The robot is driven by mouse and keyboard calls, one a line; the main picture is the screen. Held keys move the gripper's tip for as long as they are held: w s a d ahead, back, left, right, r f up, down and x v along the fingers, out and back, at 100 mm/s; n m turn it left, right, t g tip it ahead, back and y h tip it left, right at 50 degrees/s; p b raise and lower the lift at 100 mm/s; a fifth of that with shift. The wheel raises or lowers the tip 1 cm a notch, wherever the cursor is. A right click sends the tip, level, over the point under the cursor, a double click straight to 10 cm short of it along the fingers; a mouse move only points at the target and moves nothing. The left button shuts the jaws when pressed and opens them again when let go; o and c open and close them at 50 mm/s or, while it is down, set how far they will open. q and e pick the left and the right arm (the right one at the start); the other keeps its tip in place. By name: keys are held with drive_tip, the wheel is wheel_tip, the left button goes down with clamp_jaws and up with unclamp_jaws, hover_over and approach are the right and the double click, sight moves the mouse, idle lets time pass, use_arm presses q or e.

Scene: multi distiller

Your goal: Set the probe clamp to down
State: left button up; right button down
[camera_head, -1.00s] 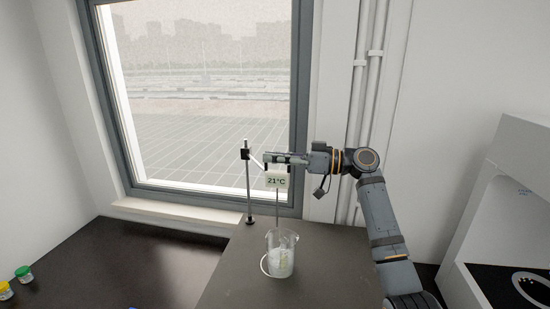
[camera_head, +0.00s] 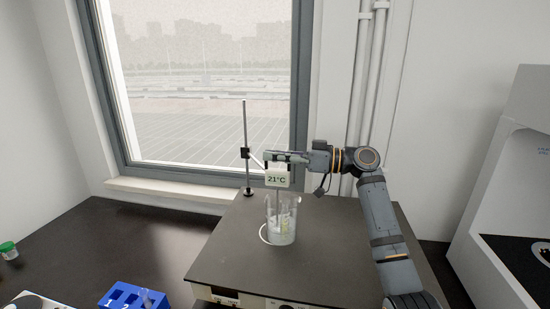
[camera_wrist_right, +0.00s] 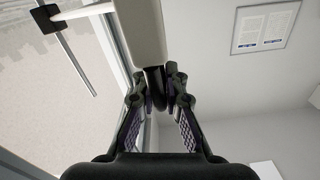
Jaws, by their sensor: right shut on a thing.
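The probe clamp (camera_head: 245,153) is a small black block on a thin upright metal rod (camera_head: 245,122), in the lower half of the rod. A white arm joins it to the probe's display box (camera_head: 278,178), which reads 21°C. The box hangs just above a glass beaker (camera_head: 281,225) with some contents; the thin probe below it reaches into the beaker. My right gripper (camera_head: 270,157) is at the top of the box. In the right wrist view its fingers (camera_wrist_right: 158,88) are closed around a dark stub below the white housing (camera_wrist_right: 137,30). The left gripper is not in view.
The rod and beaker stand on a dark, flat-topped unit (camera_head: 325,245). A blue rack (camera_head: 122,298) and a green-capped jar (camera_head: 9,250) are at the lower left. A window (camera_head: 200,75) is behind, and a white cabinet (camera_head: 510,190) stands at the right.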

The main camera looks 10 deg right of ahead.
drive_tip(key=shift+f, duration=0.35)
drive_tip(key=c, duration=1.7)
unclamp_jaws()
drive_tip(key=shift+o, duration=1.3)
drive_tip(key=shift+r, duration=0.15)
drive_tip(key=v, duration=1.2)
